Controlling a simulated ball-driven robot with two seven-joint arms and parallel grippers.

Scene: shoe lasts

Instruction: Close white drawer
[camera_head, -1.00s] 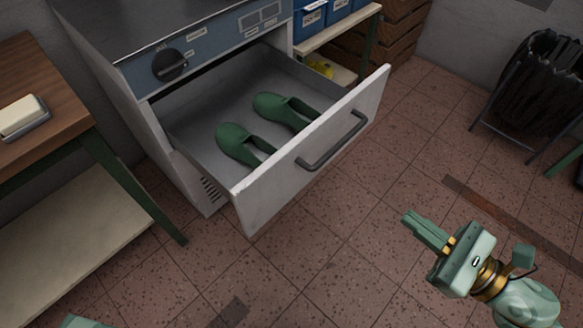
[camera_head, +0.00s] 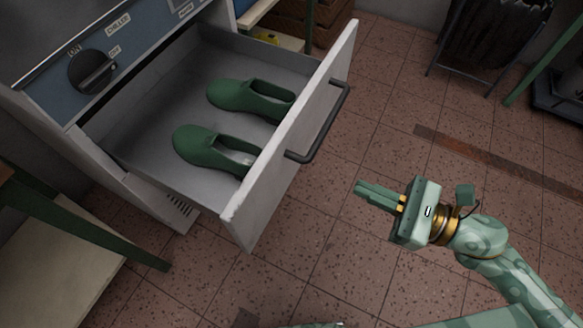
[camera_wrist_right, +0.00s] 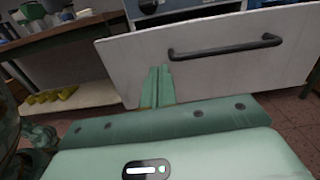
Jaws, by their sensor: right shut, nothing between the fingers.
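The white drawer (camera_head: 292,140) is pulled out of the cabinet in the head view. A pair of green shoe-shaped clogs (camera_head: 215,150) lies inside it. A dark bar handle (camera_head: 322,125) is on its front. My right gripper (camera_head: 358,189) is shut and empty, in front of the drawer and apart from it, to the right of the handle. In the right wrist view the fingers (camera_wrist_right: 157,72) point at the drawer front (camera_wrist_right: 130,60), with the handle (camera_wrist_right: 225,49) up and to their right. My left gripper is not seen.
The cabinet has a blue panel with a black knob (camera_head: 92,72). A table with green legs (camera_head: 90,232) stands at the left. A black bin (camera_head: 490,40) is at the upper right. The tiled floor (camera_head: 330,235) in front of the drawer is clear.

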